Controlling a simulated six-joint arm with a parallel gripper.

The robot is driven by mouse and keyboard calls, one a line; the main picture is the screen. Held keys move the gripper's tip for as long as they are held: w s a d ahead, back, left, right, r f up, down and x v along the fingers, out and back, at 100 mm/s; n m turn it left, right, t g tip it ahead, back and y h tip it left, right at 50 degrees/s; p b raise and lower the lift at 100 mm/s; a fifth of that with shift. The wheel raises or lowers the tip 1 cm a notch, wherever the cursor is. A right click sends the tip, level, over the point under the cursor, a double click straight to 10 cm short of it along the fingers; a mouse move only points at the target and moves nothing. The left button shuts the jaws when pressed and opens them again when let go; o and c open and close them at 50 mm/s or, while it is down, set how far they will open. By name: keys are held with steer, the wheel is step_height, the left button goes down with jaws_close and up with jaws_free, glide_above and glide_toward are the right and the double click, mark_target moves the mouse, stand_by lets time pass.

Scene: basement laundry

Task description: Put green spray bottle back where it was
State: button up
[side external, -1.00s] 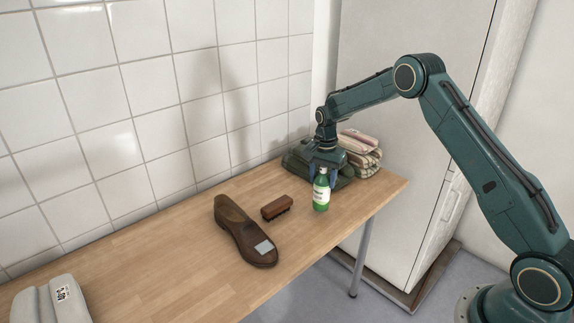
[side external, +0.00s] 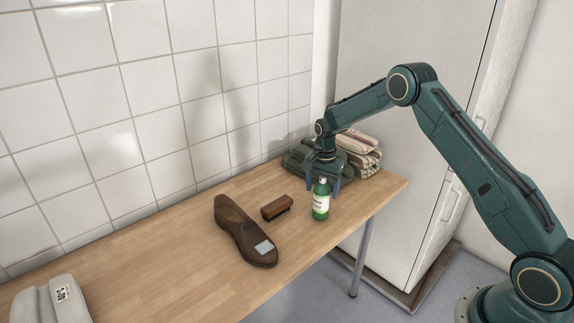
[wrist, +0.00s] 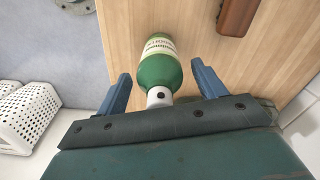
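The green spray bottle (side external: 320,206) has a white cap and a pale label. It stands upright on the wooden table (side external: 150,250) near its right front edge, in front of the folded cloths. My gripper (side external: 323,182) is above it, pointing down, with its blue fingers spread on either side of the bottle's top. In the wrist view, the bottle (wrist: 157,70) lies between the two fingers of my gripper (wrist: 160,76), with clear gaps on both sides. The fingers do not touch it. The base looks to rest on the table.
A dark wooden brush (side external: 276,207) lies left of the bottle, and a brown shoe (side external: 240,228) beyond it. Folded cloths (side external: 361,150) are stacked behind my gripper. A grey object (side external: 50,302) is at the near left. The wrist view shows a white basket (wrist: 28,117) off the table.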

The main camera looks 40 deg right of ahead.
steer(key=shift+r, duration=0.1)
step_height(320, 180, up, 12)
steer(key=shift+f, duration=0.15)
steer(key=shift+r, duration=0.25)
stand_by(0.5)
stand_by(0.5)
